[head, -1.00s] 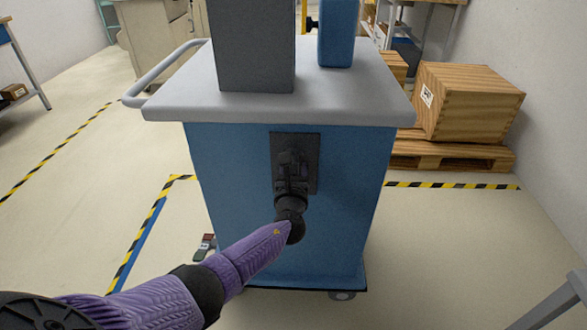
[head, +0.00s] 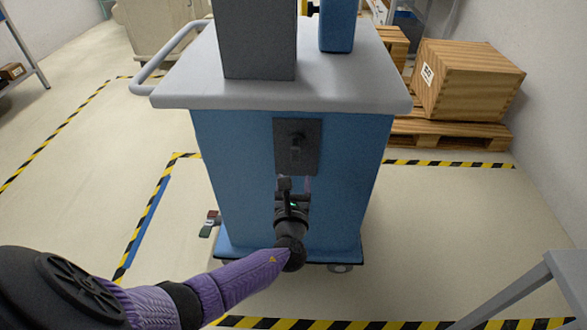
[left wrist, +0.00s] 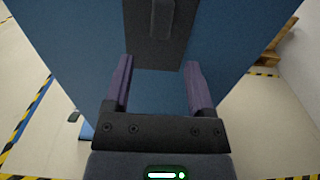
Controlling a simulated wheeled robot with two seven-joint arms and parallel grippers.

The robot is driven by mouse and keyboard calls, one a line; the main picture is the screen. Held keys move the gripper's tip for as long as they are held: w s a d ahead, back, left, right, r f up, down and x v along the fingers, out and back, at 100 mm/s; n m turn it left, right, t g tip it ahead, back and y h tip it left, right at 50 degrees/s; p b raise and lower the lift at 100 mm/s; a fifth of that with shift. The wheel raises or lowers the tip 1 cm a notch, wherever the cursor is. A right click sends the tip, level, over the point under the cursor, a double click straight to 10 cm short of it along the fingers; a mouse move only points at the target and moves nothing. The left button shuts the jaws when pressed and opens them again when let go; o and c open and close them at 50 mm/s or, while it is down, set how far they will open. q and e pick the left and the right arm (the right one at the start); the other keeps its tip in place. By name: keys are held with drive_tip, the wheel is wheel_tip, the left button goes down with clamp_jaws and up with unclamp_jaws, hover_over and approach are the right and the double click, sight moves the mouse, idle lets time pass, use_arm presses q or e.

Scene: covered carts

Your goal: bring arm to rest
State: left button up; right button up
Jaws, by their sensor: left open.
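My left arm comes in from the lower left of the head view. Its left gripper (head: 293,186) is in front of the blue cart (head: 230,190), below the dark plate (head: 310,165) with a black handle (head: 297,142). In the left wrist view the left gripper (left wrist: 158,88) has its two purple fingers apart with nothing between them. The plate (left wrist: 165,52) and handle (left wrist: 163,18) lie ahead of the fingers, at the top. The handle is clear of the fingers. My right gripper is not in view.
The cart's grey top (head: 280,95) carries a tall grey box (head: 258,40) and a blue box (head: 338,25). A wooden crate (head: 465,80) sits on a pallet (head: 450,138) at the right. Striped tape (head: 450,163) marks the floor. Open floor lies on both sides.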

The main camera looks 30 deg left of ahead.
use_arm(q)
drive_tip(key=shift+f, duration=0.1)
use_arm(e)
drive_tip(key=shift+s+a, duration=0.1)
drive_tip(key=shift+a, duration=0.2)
use_arm(q)
drive_tip(key=s+f+n+g+h+p, duration=0.1)
drive_tip(key=s+f+n+g+h, duration=0.35)
drive_tip(key=s+f, duration=0.75)
drive_tip(key=s+f+n+g+h, duration=0.1)
drive_tip(key=s+f+n+g, duration=0.6)
drive_tip(key=s+f, duration=0.45)
drive_tip(key=s+d+f+n+g+h, duration=0.1)
drive_tip(key=s+d+f+n+g, duration=0.1)
drive_tip(key=s+n, duration=0.5)
drive_tip(key=s+d+f+n+g+h, duration=0.2)
drive_tip(key=s+n, duration=0.6)
drive_tip(key=s, duration=0.8)
drive_tip(key=shift+s+d+f+p, duration=0.25)
drive_tip(key=shift+d+f+p, duration=0.1)
drive_tip(key=shift+d, duration=0.55)
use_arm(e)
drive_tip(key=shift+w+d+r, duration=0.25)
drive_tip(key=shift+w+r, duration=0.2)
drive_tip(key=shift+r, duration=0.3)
use_arm(q)
drive_tip(key=shift+n, duration=0.25)
